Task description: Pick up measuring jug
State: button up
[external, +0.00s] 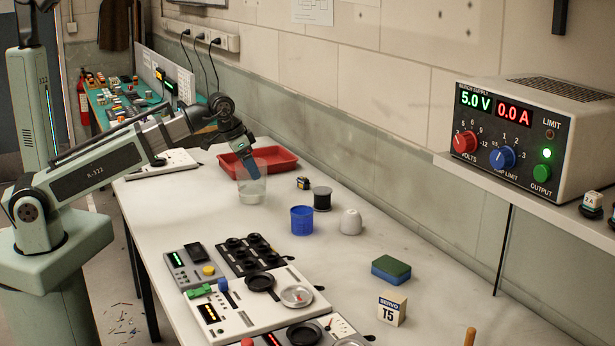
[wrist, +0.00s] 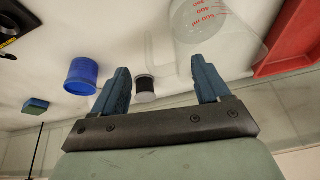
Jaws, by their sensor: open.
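The measuring jug (external: 252,192) is clear, with a pale layer low inside, and stands upright on the white bench in front of the red tray. In the wrist view the jug (wrist: 205,22) shows red volume marks and is cut off by the top edge, beyond the right fingertip. My gripper (external: 250,171) is at the height of the jug's upper part and overlaps it in the external view; I cannot tell whether they touch. In the wrist view my gripper (wrist: 160,70) is open, its blue fingers wide apart with nothing held between them.
The red tray (external: 281,159) lies behind the jug. A blue cup (external: 302,221), a dark spool (external: 322,200) and a white rounded cup (external: 350,222) stand to its right. Control panels (external: 235,315) fill the near bench. A sponge (external: 391,268) lies farther right.

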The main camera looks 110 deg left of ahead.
aim_at(253, 183)
jog(key=shift+x, duration=2.7)
jog(key=shift+a+r, duration=0.1)
jog(key=shift+r, duration=0.05)
jog(key=c, duration=1.3)
jog(key=shift+c, duration=0.4)
jog(key=shift+w+r, duration=0.1)
jog(key=shift+r, duration=0.1)
